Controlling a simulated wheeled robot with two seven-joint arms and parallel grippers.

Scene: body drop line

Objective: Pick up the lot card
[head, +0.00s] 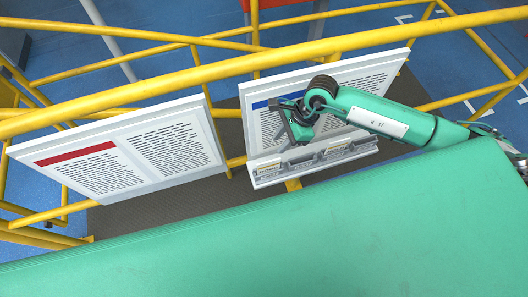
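A pale rack (315,166) runs along the lower edge of the right-hand board and holds several small cards with print on them. I cannot tell which of these is the lot card. My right gripper (297,135), dark and teal, is in front of the right-hand board, just above the rack. Its arm comes in from the right. The fingers are small and seen from behind and above, so I cannot tell whether they are open or shut, or whether they touch a card. My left gripper is not in view.
The right-hand board (364,73) has a blue band; the left-hand board (176,145) has a red band. Both are fixed near yellow rails (120,98). A dark grating (150,212) and blue floor (460,62) lie beyond. A large teal surface fills the foreground.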

